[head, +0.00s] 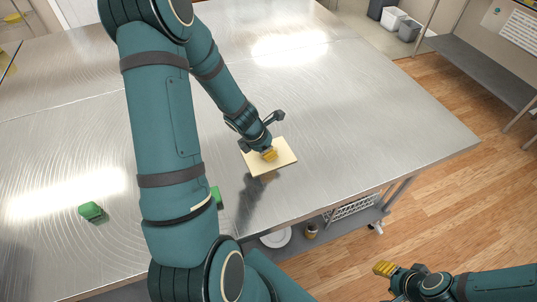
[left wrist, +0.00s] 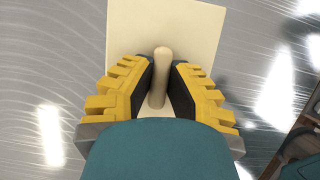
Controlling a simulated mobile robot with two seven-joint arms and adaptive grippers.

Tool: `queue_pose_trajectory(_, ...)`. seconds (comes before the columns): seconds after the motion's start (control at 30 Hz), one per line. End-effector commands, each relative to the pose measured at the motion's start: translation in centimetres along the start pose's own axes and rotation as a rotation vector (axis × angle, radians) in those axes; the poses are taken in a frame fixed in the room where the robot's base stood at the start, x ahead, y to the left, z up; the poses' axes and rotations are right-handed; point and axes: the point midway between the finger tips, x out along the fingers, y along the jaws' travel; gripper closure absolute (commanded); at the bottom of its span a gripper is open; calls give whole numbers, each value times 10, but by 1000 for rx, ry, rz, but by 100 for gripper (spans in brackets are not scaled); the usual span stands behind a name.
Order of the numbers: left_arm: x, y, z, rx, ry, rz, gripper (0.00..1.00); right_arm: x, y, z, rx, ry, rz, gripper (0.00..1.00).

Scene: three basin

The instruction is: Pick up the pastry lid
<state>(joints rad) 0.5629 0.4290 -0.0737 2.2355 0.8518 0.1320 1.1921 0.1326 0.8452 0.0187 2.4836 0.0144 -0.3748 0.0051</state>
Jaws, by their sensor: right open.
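The pastry lid (head: 284,149) is a flat, cream-coloured square lying on the metal table near its front edge. It also shows in the left wrist view (left wrist: 190,22), with a pale upright peg handle (left wrist: 160,75) at its middle. My left gripper (head: 269,154) is down at the lid. In the left wrist view its yellow fingers (left wrist: 162,72) stand on either side of the handle, very close to it. I cannot tell whether they press on it. My right gripper (head: 384,269) is open and empty, beyond the table's front edge above the wooden floor.
The metal table (head: 380,120) is mostly clear. A green block (head: 91,212) lies at the left, and another green thing (head: 215,196) is partly hidden by my left arm. A lower shelf holds a white plate (head: 276,238) and a small jar (head: 311,231).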

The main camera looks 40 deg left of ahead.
Motion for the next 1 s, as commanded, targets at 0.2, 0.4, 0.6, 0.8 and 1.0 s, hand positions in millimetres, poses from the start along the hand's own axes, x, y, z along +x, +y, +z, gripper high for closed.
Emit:
queue_pose_trajectory(0.2, 0, -1, 0, 0, 1, -2, 100, 0, 0, 0, 0, 0, 0, 53)
queue_pose_trajectory(0.4, -14, -1, 6, 1, 0, -1, 100, -10, -4, -1, 0, 0, -2, 53)
queue_pose_trajectory(0.6, -48, 0, 21, 4, -1, 0, 100, -36, -12, -5, 0, 1, -6, 53)
queue_pose_trajectory(0.8, -78, 0, 33, 2, 0, 0, 100, -56, -18, -7, 0, 0, -10, 53)
queue_pose_trajectory(1.0, -91, 0, 38, 1, 0, -1, 100, -64, -21, -8, 0, -1, -12, 53)
